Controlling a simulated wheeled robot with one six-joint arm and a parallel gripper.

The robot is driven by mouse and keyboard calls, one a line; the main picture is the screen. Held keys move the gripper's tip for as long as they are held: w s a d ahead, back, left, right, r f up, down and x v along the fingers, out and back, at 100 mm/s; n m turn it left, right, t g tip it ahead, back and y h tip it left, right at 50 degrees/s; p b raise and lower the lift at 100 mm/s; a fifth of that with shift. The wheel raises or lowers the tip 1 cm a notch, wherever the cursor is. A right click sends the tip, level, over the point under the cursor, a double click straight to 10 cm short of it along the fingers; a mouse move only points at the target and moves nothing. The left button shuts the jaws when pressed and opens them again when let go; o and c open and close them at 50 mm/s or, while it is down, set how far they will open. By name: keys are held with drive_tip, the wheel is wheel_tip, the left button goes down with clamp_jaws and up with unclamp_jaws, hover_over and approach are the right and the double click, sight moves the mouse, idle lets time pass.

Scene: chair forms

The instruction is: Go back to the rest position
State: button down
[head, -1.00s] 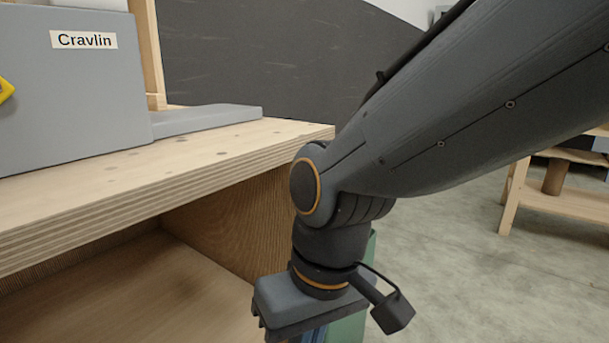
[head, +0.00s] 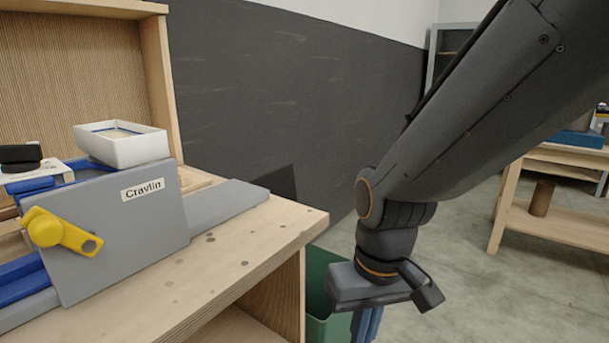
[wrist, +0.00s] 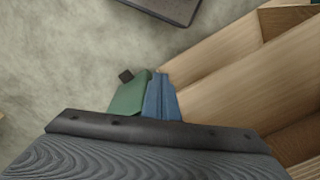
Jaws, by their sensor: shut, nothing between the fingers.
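My gripper (head: 366,326) hangs pointing down beside the right end of the wooden workbench (head: 285,226) in the head view. Its blue fingers are together with nothing between them, and their tips run off the bottom edge of that view. In the wrist view the shut blue fingers (wrist: 160,98) show in the middle, with a green bin (wrist: 130,96) close to their left and wooden boards to their right. The gripper is apart from the bench top.
A grey vise labelled Cravlin (head: 120,225) with a yellow handle (head: 62,233) stands on the bench. A white box (head: 122,144) sits behind it. The green bin (head: 322,290) is on the floor by the bench end. Another wooden table (head: 560,220) stands right, with open floor between.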

drive_tip(key=s+d+r+m+p, duration=0.2)
drive_tip(key=d+r+p, duration=0.8)
drive_tip(key=p, duration=0.5)
wheel_tip(320, 180, up, 2)
drive_tip(key=shift+s+d+r+m+h, duration=0.1)
drive_tip(key=shift+s+d+m+h, duration=0.05)
drive_tip(key=shift+d+m+h, duration=0.2)
drive_tip(key=shift+a, duration=0.2)
